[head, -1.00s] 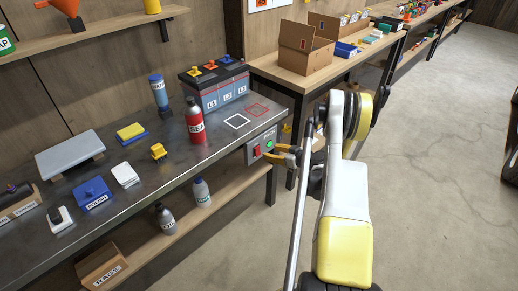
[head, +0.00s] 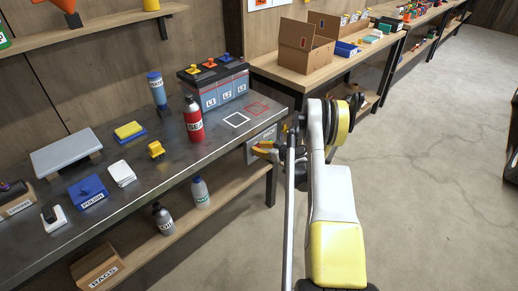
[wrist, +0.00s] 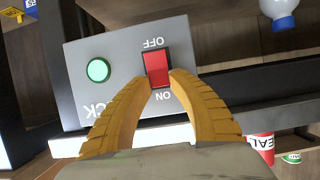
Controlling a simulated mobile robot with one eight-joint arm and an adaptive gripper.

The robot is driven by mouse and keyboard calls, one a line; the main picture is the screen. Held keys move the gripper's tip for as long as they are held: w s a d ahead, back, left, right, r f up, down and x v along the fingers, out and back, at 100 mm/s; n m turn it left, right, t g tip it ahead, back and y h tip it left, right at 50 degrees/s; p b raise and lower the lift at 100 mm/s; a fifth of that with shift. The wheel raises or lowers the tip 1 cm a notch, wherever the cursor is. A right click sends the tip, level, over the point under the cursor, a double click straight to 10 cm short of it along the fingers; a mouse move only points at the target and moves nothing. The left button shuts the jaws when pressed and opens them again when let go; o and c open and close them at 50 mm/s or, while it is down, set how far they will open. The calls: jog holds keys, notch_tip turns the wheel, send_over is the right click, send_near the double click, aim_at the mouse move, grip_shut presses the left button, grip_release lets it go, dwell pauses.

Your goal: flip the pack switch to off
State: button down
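The pack switch (wrist: 157,69) is a red rocker on a grey panel, seen upside down in the wrist view. OFF is printed at its upper end there and ON at its lower end. I cannot tell which way the rocker is tilted. The panel (wrist: 112,48) also shows on the bench's front edge in the head view (head: 262,139), where my gripper hides the switch. My gripper (wrist: 159,80) has its yellow fingertips apart, on either side of the rocker's ON end. Whether they touch it is unclear. A green light (wrist: 98,71) shows beside the switch.
The battery pack (head: 215,88) and a red SEAL bottle (head: 193,120) stand on the bench above. Bottles (head: 201,192) stand on the lower shelf. A cardboard box (head: 303,47) sits on the table behind.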

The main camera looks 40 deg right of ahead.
aim_at(255, 130)
jog(key=shift+f, duration=0.1)
jog(key=shift+s+f+t, duration=0.1)
jog(key=shift+s+t, duration=0.2)
jog(key=shift+t, duration=1)
jog(key=c, duration=1.1)
grip_release()
jog(key=shift+c, duration=0.2)
notch_tip(255, 130, up, 10)
